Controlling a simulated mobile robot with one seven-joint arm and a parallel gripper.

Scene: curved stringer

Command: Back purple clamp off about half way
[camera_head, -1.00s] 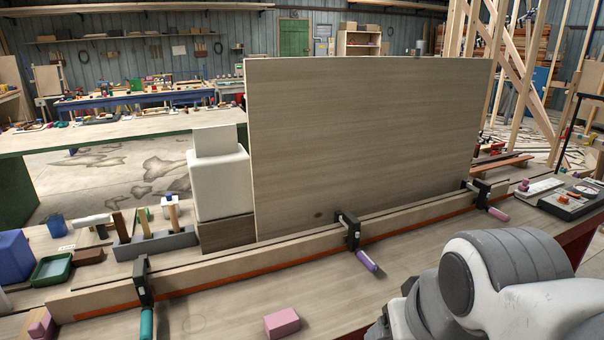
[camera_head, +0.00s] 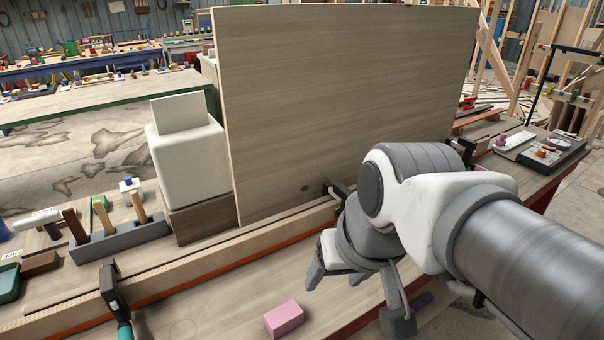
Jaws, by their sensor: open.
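The middle clamp's dark frame (camera_head: 335,191) shows on the long curved strip (camera_head: 190,275), at the foot of the tall board. Its purple handle is hidden behind my arm. My gripper (camera_head: 357,292) is open and empty, with its fingers pointing down over the bench front. It is in front of the middle clamp and apart from the pink block. Another clamp with a teal handle (camera_head: 124,331) is on the strip at the lower left. The right clamp (camera_head: 464,151) is mostly hidden behind my arm.
The tall wooden board (camera_head: 340,100) stands behind the strip. A pink block (camera_head: 284,319) lies on the bench front. A white box (camera_head: 190,150) and grey tool holder (camera_head: 120,237) stand at left.

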